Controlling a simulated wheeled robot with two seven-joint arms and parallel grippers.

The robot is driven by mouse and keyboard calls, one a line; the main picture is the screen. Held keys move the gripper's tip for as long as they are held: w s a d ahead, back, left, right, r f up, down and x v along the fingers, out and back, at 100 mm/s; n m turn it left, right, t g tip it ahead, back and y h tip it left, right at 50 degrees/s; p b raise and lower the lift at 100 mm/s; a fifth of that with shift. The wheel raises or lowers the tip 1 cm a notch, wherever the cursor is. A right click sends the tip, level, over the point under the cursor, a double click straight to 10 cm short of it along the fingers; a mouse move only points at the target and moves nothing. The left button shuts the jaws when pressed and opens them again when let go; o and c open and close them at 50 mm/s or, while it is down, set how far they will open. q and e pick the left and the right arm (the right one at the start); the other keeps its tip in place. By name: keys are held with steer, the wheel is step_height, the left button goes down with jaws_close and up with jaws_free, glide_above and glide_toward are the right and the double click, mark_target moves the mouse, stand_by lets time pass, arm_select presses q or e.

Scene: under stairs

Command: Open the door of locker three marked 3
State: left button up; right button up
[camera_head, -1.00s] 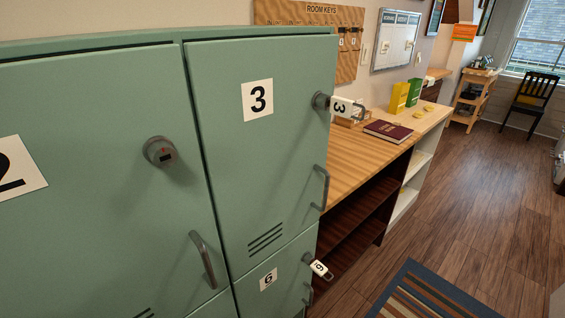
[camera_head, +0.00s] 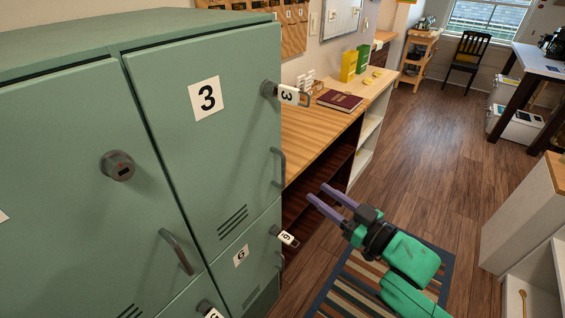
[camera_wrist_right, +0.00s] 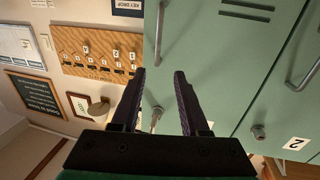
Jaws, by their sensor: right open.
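The green door of locker 3 (camera_head: 215,140) is shut in the head view, with a white label 3 (camera_head: 207,97) on it. Its lock at the upper right holds a key with a white tag 3 (camera_head: 289,95). Its grey bar handle (camera_head: 279,167) is at the right edge, below the lock. My right gripper (camera_head: 323,196) is open and empty, to the right of the handle and apart from it. In the right wrist view the two fingers (camera_wrist_right: 159,75) are spread, with green locker doors behind and to the right. My left gripper is out of view.
Locker 6 (camera_head: 241,256) is below, with a tagged key (camera_head: 285,237) sticking out. A wooden counter (camera_head: 312,135) with a dark red book (camera_head: 340,101) stands right of the lockers. A striped rug (camera_head: 352,290) lies below my right arm. Open wooden floor extends to the right.

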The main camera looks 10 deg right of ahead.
steer(key=p, duration=0.3)
glide_above(283, 184)
steer(key=shift+w+f, duration=0.15)
steer(key=shift+w, duration=0.2)
steer(key=shift+d, duration=0.1)
jaws_close()
stand_by(0.9)
